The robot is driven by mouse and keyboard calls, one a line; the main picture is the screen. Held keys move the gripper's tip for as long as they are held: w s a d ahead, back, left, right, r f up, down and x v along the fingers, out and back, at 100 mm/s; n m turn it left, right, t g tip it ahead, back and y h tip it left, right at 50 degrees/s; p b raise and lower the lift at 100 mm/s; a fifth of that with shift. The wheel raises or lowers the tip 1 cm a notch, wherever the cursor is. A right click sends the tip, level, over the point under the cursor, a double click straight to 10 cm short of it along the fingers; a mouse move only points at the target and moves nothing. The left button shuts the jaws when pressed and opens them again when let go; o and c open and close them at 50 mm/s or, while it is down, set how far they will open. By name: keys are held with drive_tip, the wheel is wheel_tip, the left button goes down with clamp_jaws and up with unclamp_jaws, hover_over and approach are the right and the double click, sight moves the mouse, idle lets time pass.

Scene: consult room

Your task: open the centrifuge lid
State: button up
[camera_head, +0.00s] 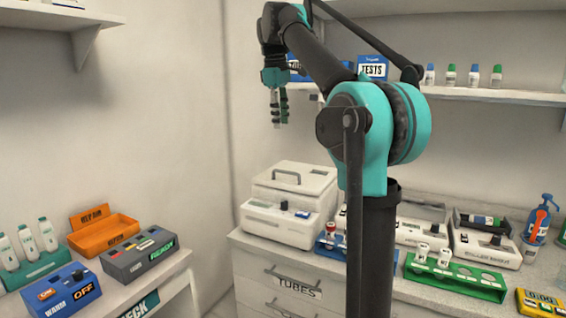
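A white box-shaped device (279,222) stands at the left end of the counter. I take it for the centrifuge, though I can read no name on it. Its lid (294,191) looks shut and has a grey bar handle (286,176). A dark knob and a small blue part sit on its front panel. My gripper (279,122) hangs fingers down in the air above the device, apart from it. The fingers show close together and small, so I cannot tell whether they are open or shut. Nothing shows held between them.
My arm column hides part of the counter (420,283). A shelf (490,95) with small bottles runs behind my arm. A left table holds an orange bin (104,236) and small devices.

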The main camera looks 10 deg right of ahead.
approach(286, 172)
drive_tip(key=f, duration=0.2)
drive_tip(key=w+f, duration=0.1)
drive_tip(key=f, duration=0.4)
drive_tip(key=shift+w+d+f, duration=0.25)
drive_tip(key=shift+w+d, duration=0.05)
drive_tip(key=shift+d, duration=0.1)
clamp_jaws()
